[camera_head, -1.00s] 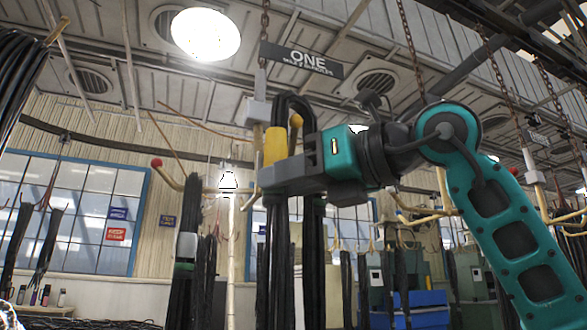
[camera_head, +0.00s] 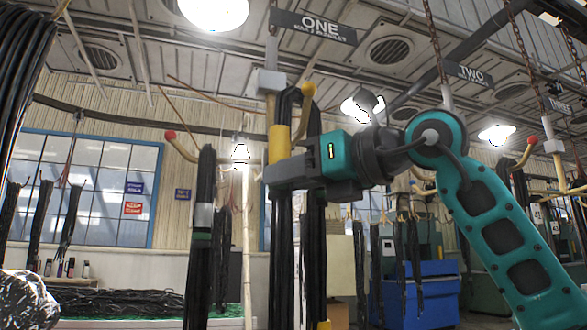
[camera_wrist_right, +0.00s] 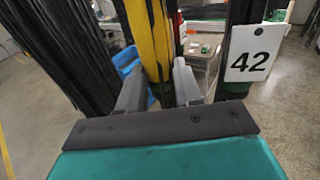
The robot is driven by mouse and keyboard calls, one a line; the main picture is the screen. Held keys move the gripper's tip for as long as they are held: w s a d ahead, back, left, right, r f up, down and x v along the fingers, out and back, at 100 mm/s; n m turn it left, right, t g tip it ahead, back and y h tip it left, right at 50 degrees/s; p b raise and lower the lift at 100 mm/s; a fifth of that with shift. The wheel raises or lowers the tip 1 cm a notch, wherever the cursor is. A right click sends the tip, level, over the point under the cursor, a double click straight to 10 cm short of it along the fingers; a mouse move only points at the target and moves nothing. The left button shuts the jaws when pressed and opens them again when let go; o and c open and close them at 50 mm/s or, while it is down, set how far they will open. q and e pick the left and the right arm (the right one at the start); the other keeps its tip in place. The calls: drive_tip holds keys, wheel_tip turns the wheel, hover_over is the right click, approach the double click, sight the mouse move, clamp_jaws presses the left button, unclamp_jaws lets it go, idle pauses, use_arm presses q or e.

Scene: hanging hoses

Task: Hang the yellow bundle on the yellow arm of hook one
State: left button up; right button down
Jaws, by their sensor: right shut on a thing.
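The yellow bundle is black hoses with a yellow band (camera_head: 280,143), hanging upright in the middle of the head view. My right gripper (camera_head: 284,172) is shut on it just below the band; in the right wrist view the yellow band (camera_wrist_right: 150,40) passes between the grey fingers (camera_wrist_right: 158,88). Hook one, under the ONE sign (camera_head: 313,25), has a pale block (camera_head: 271,82) and a yellowish post. Its yellow-tipped arm (camera_head: 308,90) rises at the bundle's upper loop (camera_head: 292,98). I cannot tell whether the loop rests on it. My left gripper is not in view.
Hook one's red-tipped arm (camera_head: 171,136) is on the left. A bundle with a white and green band (camera_head: 202,218) hangs beside mine; a 42 tag (camera_wrist_right: 251,54) shows at wrist right. Hook two's sign (camera_head: 468,75) and a blue bin (camera_head: 425,283) are to the right.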

sight(288, 213)
drive_tip(key=shift+w+a+f+b, duration=0.15)
drive_tip(key=shift+w+f+b, duration=0.3)
drive_tip(key=shift+f, duration=0.4)
drive_tip(key=shift+w+f+b, duration=0.15)
drive_tip(key=shift+f+b, duration=0.25)
drive_tip(key=shift+f, duration=0.2)
drive_tip(key=shift+w+f+b, duration=0.15)
drive_tip(key=shift+f+b, duration=0.2)
drive_tip(key=shift+f, duration=0.25)
drive_tip(key=shift+a, duration=0.1)
drive_tip(key=c, duration=1)
unclamp_jaws()
drive_tip(key=o, duration=0.3)
drive_tip(key=shift+f, duration=0.35)
drive_tip(key=v, duration=1.3)
drive_tip(key=shift+r+b, duration=0.1)
drive_tip(key=shift+b, duration=0.25)
